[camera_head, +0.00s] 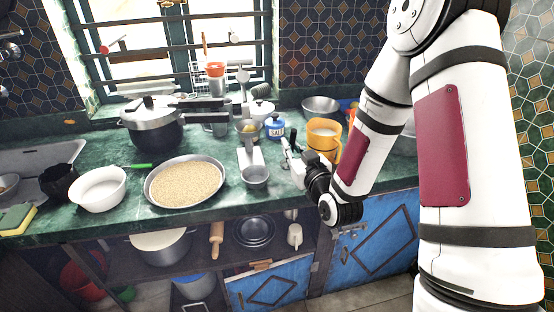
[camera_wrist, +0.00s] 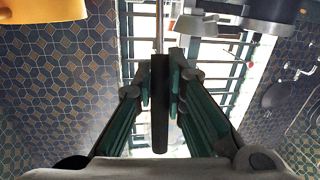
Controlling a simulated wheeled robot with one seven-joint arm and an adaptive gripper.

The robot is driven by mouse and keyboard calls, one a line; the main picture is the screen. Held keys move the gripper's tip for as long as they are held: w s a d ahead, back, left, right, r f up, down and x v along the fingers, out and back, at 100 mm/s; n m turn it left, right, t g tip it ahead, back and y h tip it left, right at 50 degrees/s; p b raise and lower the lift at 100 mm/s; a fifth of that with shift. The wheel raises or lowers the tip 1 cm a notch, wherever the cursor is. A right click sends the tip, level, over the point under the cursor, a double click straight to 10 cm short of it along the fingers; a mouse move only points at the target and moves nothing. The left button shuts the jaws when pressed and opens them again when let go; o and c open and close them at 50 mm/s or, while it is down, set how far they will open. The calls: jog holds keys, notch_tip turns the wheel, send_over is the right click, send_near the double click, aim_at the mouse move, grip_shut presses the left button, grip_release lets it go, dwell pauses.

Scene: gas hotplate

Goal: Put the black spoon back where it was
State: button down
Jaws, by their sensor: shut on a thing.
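My gripper (camera_wrist: 160,85) is shut on the black handle (camera_wrist: 160,110) of the black spoon. In the wrist view the handle stands upright in the picture between the two finger pads, with a thin metal shaft running up from it out of the frame. The spoon's bowl end is not shown there. In the head view my gripper (camera_head: 290,152) is over the green counter, left of the yellow container (camera_head: 324,138).
A pan of grain (camera_head: 185,182), a white bowl (camera_head: 98,190) and a pressure cooker (camera_head: 152,128) stand to the left. A small metal cup (camera_head: 255,177) and a blue jar (camera_head: 275,127) are close to my gripper. A metal bowl (camera_head: 320,107) is behind.

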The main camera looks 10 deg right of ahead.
jog(key=shift+w+a+f+t+b, duration=0.1)
jog(key=shift+w+f+t+b, duration=0.15)
jog(key=shift+f+b, duration=0.3)
jog(key=shift+w, duration=0.1)
jog(key=w+d+f, duration=0.1)
jog(key=w+f, duration=0.1)
jog(key=w, duration=0.5)
jog(key=w+d+f, duration=0.1)
jog(key=w+f, duration=0.1)
jog(key=w, duration=0.6)
jog(key=shift+w+d+f, duration=0.25)
jog(key=shift+d+f, duration=0.05)
jog(key=shift+f, duration=0.1)
jog(key=shift+f, duration=0.2)
jog(key=c, duration=1.6)
grip_release()
jog(key=shift+c, duration=0.2)
